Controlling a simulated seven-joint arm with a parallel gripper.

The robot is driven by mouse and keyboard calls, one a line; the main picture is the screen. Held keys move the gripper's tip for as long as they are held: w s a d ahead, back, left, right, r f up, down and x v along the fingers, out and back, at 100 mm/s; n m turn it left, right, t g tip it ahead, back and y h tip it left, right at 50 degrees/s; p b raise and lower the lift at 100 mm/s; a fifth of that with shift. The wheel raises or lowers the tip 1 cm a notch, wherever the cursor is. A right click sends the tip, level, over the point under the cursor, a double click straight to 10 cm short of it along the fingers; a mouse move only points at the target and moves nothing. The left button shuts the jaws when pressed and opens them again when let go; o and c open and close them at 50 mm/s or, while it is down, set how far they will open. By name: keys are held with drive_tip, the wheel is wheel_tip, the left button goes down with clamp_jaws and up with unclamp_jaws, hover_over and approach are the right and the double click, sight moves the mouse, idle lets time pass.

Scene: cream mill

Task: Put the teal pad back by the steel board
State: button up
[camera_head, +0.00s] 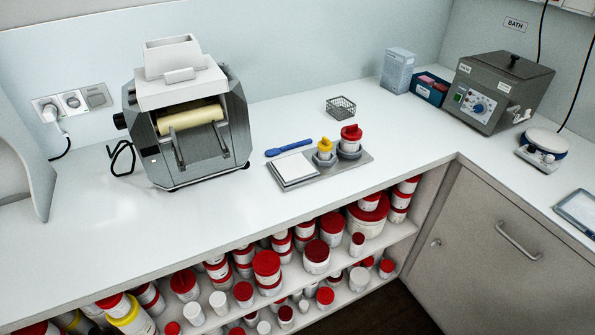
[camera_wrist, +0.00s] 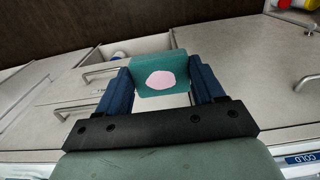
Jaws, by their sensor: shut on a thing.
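The teal pad (camera_wrist: 148,70) shows in the wrist view between the two blue fingers of my gripper (camera_wrist: 163,82). My gripper is shut on it, and a pale pink patch (camera_wrist: 160,80) lies on its face. The pad is held in the air in front of drawer and cupboard fronts. In the head view the steel board (camera_head: 327,174) lies flat on the counter, right of the mill. Neither my gripper nor the teal pad shows in the head view.
A white slab (camera_head: 293,169), a yellow-topped jar (camera_head: 325,150) and a red-topped jar (camera_head: 350,139) are on the board. A blue spatula (camera_head: 289,147) lies behind it, near a wire basket (camera_head: 341,106). The roller mill (camera_head: 188,115) stands left. Counter left of the board is clear.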

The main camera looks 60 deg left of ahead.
drive_tip(key=s+a+r+n, duration=0.1)
drive_tip(key=s+a+n, duration=0.15)
drive_tip(key=a, duration=1.55)
wheel_tip(320, 180, up, 14)
drive_tip(key=n, duration=1.6)
hover_over(312, 198)
drive_tip(key=shift+m, duration=0.25)
drive_tip(key=shift+f, duration=4.85)
drive_tip(key=shift+f, duration=0.1)
